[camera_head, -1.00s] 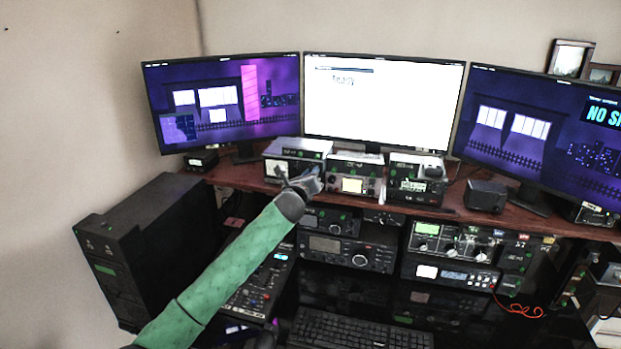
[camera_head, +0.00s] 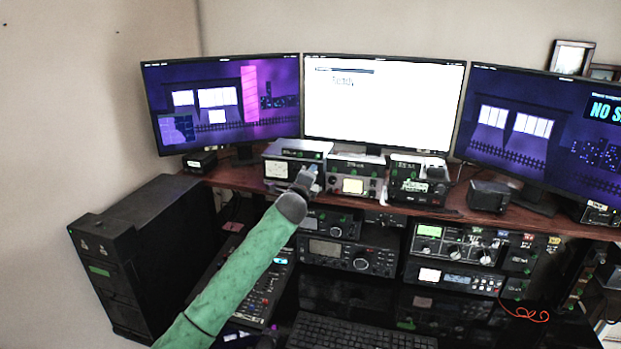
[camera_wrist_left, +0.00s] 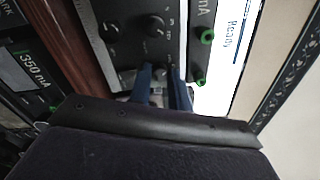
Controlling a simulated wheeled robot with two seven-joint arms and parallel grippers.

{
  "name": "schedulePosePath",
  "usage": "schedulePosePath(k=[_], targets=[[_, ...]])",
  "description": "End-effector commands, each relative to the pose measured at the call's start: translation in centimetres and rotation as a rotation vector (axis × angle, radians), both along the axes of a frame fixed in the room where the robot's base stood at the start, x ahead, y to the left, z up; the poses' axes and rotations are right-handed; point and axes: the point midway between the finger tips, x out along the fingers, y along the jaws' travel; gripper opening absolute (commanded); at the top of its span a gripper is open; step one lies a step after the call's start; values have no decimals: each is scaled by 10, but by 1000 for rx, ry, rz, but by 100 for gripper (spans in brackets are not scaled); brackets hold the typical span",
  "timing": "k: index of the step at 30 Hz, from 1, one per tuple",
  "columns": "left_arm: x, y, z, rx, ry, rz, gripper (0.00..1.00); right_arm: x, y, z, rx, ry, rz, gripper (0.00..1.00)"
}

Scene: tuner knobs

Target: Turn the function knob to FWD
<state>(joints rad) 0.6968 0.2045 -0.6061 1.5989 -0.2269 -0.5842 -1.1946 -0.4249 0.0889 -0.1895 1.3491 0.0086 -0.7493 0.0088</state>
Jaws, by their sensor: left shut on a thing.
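My left gripper (camera_head: 312,175) reaches in from the left to the front of the shelf devices, between the left box (camera_head: 279,166) and the middle device with a lit meter (camera_head: 353,186). In the left wrist view its blue fingers (camera_wrist_left: 162,90) are at a dark panel (camera_wrist_left: 128,52) and close on a small dark knob (camera_wrist_left: 160,74), partly hidden between them. Two more black knobs, one of them (camera_wrist_left: 155,25), show on this panel. I cannot read the function marks or the knob's setting. My right gripper is not in view.
Green knobs (camera_wrist_left: 207,36) stick out close to the fingers. A white monitor (camera_head: 384,102) stands behind the devices. A right-hand device (camera_head: 418,186) stands beside the middle one. More radios (camera_head: 350,253) sit under the red-brown shelf (camera_head: 235,178). A black tower (camera_head: 150,240) stands at the left.

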Motion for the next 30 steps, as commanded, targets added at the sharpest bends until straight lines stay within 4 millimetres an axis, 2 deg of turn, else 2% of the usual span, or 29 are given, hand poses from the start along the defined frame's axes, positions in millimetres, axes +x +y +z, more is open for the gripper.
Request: schedulePosePath(k=[20,21,23,24,30], targets=[[0,1,-1,-59,17,2,0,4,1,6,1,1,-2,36],[0,1,-1,-59,17,2,25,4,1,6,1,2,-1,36],[0,1,-1,-59,17,2,37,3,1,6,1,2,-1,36],[0,1,-1,-58,17,2,41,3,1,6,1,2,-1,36],[0,1,-2,-57,19,2,41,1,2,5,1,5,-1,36]])
